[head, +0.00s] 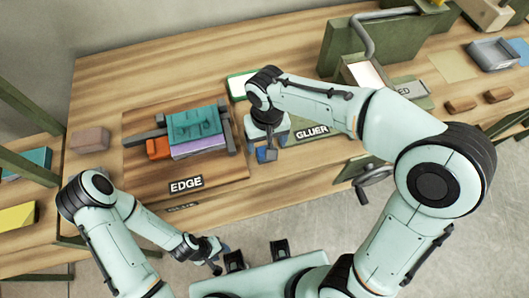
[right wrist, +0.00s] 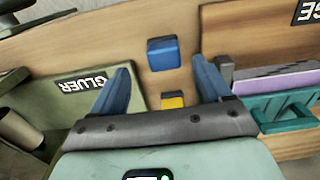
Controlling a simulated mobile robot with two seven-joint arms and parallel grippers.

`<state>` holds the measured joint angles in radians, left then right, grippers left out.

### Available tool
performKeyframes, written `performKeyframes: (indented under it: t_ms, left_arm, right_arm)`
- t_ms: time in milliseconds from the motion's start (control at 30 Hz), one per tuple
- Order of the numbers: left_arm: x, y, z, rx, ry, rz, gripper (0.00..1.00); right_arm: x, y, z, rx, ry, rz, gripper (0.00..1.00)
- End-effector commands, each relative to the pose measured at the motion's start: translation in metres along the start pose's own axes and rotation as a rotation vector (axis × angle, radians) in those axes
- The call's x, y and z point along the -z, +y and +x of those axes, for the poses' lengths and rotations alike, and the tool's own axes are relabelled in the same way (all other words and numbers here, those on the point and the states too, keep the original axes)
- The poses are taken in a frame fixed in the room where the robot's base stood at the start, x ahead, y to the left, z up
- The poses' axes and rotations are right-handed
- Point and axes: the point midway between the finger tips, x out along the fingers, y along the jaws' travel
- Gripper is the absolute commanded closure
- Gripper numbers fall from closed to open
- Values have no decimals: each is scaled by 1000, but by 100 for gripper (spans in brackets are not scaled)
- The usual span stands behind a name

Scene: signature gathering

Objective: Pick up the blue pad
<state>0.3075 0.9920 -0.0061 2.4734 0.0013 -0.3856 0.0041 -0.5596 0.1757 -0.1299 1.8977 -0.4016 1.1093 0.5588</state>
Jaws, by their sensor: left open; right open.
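The blue pad (right wrist: 163,53) is a small block lying on the wooden bench. It shows in the right wrist view between and just beyond the fingertips, with a gap on either side. In the head view the blue pad (head: 266,155) shows just below my right gripper (head: 267,143), partly covered by it. My right gripper is open and points down over the bench, with nothing between its fingers. My left gripper (head: 218,260) is open and empty, low in the head view, off the bench's front edge.
A yellow block (right wrist: 173,100) lies close to the blue pad, partly hidden by my gripper. The green GLUER board (head: 316,140) is on one side. The EDGE board (head: 222,172) with a teal clamp (head: 193,124) over purple sheets (head: 200,146) is on the other.

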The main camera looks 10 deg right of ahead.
Motion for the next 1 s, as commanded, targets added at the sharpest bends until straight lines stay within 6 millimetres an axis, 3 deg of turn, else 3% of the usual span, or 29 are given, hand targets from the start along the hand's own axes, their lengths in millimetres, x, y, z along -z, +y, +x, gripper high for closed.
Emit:
performKeyframes:
  t_ms: [400,667,700,867,1000]
  left_arm:
    - [-1,-1,4,0,-1,0,57]
    - [-1,-1,3,0,-1,0,57]
    - [-1,-1,3,0,-1,0,57]
    - [-1,-1,3,0,-1,0,57]
    - [-1,-1,3,0,-1,0,57]
  right_arm:
    - [0,-6,50,0,-2,0,22]
    - [0,-5,53,0,0,0,22]
    - [0,-5,53,0,0,0,29]
    - [0,-6,53,0,0,0,79]
    - [0,-6,53,1,0,0,80]
